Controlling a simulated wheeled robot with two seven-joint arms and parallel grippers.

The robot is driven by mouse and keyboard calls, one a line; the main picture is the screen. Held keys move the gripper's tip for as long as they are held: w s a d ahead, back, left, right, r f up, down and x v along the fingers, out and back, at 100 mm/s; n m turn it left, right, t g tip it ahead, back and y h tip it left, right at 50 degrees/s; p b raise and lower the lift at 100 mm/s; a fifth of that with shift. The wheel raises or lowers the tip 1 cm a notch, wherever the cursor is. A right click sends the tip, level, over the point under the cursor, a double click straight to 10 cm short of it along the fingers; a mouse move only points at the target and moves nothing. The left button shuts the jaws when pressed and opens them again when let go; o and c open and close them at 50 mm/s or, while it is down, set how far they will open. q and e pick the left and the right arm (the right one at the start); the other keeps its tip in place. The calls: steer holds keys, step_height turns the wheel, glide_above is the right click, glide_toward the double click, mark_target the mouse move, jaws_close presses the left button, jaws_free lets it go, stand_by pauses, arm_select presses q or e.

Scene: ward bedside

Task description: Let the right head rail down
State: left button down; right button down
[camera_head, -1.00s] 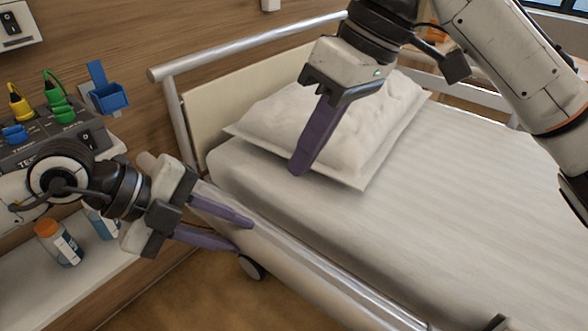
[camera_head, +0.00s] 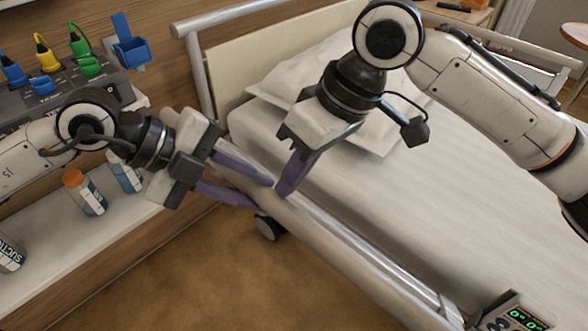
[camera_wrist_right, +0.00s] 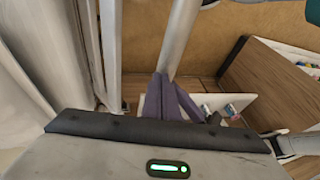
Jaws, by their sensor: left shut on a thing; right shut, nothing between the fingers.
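The right head rail (camera_head: 350,262) is a pale rail with a metal tube along the near side of the bed; a pale tube, apparently the rail, also shows in the right wrist view (camera_wrist_right: 180,40). My left gripper (camera_head: 264,194) is shut on the rail near its head end, its purple fingers on either side; the exact contact is partly hidden. My right gripper (camera_head: 282,190) is shut and empty, fingers pointing down at the rail's head end, close beside the left fingertips. Whether it touches the rail I cannot tell. A catch is not clearly visible.
The mattress (camera_head: 440,190) and pillow (camera_head: 320,75) lie behind the rail. A bedside shelf (camera_head: 60,235) at left holds bottles (camera_head: 85,192) below a grey device (camera_head: 60,100). A control panel with green digits (camera_head: 515,320) is at lower right. The floor (camera_head: 230,290) is clear.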

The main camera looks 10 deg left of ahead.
arm_select(q)
steer(key=shift+f, duration=0.1)
arm_select(e)
steer(key=shift+s+a+f, duration=0.5)
steer(key=shift+s+a, duration=0.05)
steer(key=shift+s, duration=0.35)
arm_select(q)
steer(key=c, duration=1.4)
jaws_free()
steer(key=shift+w+d+r, duration=0.1)
steer(key=shift+w+r, duration=0.05)
steer(key=shift+r, duration=0.05)
arm_select(e)
steer(key=shift+f, duration=0.1)
